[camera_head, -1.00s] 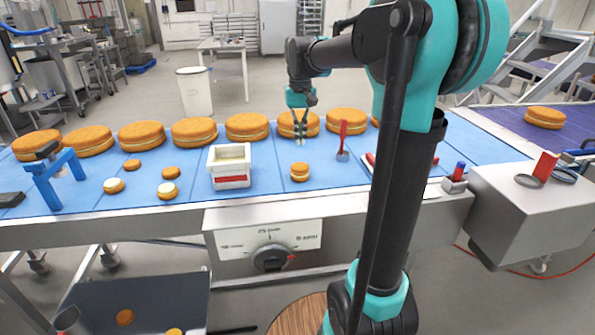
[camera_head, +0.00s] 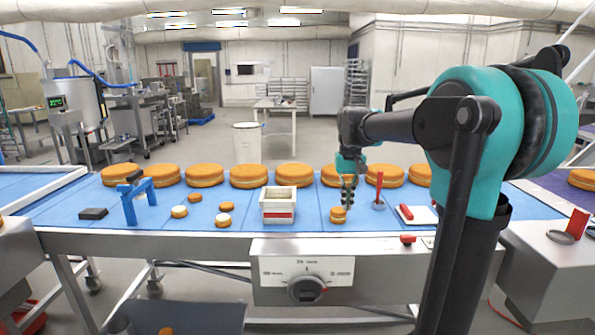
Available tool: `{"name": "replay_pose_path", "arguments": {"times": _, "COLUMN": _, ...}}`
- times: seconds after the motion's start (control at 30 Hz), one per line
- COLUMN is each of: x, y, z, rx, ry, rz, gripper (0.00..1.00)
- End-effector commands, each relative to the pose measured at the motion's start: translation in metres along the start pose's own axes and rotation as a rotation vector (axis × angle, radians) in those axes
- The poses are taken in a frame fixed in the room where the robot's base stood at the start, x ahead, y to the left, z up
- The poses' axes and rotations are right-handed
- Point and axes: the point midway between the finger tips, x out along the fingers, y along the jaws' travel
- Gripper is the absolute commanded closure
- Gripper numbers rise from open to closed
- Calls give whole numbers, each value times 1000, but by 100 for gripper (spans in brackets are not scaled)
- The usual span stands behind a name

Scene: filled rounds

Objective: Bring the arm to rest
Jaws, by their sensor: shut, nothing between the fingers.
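My gripper (camera_head: 348,203) hangs fingers down over the blue belt, its fingers together and empty. Its tips are beside the upper right of a small filled round (camera_head: 338,217); I cannot tell whether they touch it. My teal and black arm fills the right side and reaches left to the gripper. The small round sits upright on the belt, apart from the white box.
A white box with a red band (camera_head: 278,212) stands left of the gripper, a red-handled upright tool (camera_head: 379,190) right of it. Large rounds (camera_head: 294,175) line the belt's far side. Small pieces (camera_head: 223,220) and a blue stand (camera_head: 138,200) are at left.

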Motion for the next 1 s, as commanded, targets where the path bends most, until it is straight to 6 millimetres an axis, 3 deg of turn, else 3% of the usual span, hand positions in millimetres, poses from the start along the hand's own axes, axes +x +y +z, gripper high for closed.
{"name": "replay_pose_path", "arguments": {"times": 0.27, "x": 21, "y": 5, "z": 15, "rx": 1, "ry": 32, "rz": -3, "gripper": 100}}
{"name": "replay_pose_path", "arguments": {"times": 0.57, "x": 66, "y": 15, "z": 51, "rx": 1, "ry": 104, "rz": -7, "gripper": 100}}
{"name": "replay_pose_path", "arguments": {"times": 0.77, "x": 117, "y": 25, "z": 98, "rx": 3, "ry": 183, "rz": -10, "gripper": 100}}
{"name": "replay_pose_path", "arguments": {"times": 1.0, "x": 196, "y": 37, "z": 184, "rx": 4, "ry": 315, "rz": -7, "gripper": 100}}
